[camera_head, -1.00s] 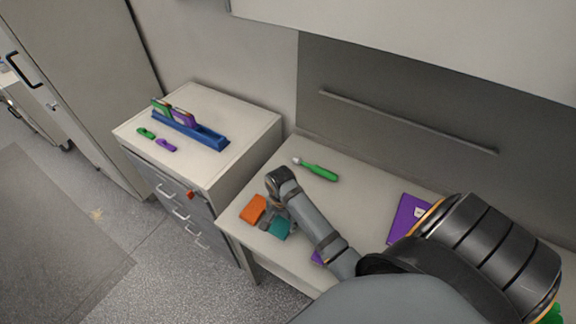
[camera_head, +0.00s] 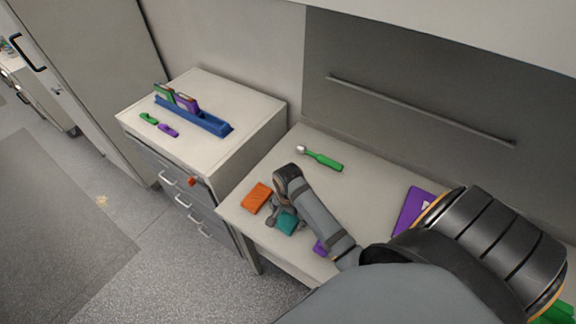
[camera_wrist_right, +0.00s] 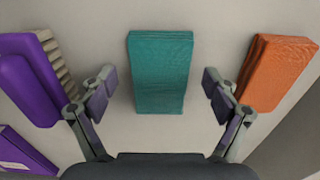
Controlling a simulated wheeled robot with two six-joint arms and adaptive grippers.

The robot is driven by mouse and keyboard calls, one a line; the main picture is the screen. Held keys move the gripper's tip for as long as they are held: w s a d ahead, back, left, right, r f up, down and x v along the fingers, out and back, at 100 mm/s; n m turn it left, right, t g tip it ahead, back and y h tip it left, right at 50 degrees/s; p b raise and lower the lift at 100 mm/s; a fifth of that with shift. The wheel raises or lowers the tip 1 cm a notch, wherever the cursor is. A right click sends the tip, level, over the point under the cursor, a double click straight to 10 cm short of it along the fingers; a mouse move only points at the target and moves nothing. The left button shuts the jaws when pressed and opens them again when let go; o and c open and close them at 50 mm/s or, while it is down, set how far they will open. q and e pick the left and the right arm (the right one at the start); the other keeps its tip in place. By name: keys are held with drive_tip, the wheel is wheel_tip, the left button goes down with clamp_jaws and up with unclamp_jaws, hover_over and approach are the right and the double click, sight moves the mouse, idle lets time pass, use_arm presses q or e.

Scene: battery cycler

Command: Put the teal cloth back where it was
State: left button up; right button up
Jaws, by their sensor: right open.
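The teal cloth (camera_head: 287,222) is a folded block lying on the table. In the right wrist view the teal cloth (camera_wrist_right: 160,72) lies between and just ahead of my open right fingertips. My right gripper (camera_wrist_right: 158,90) is open, with one finger on each side of the cloth and gaps visible on both sides. In the head view my right gripper (camera_head: 277,214) is over the cloth and hides part of it. My left gripper is not in view.
An orange cloth (camera_head: 257,198) lies close beside; it also shows in the right wrist view (camera_wrist_right: 276,72). A purple brush (camera_wrist_right: 32,80) lies on the other side. A green-handled tool (camera_head: 322,158) and a purple book (camera_head: 412,212) lie behind. A blue rack (camera_head: 205,122) stands on the drawer cabinet (camera_head: 235,100).

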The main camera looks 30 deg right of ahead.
sight(288, 219)
wheel_tip(288, 219, up, 12)
drive_tip(key=p, duration=0.2)
idle(0.4)
drive_tip(key=shift+a, duration=0.1)
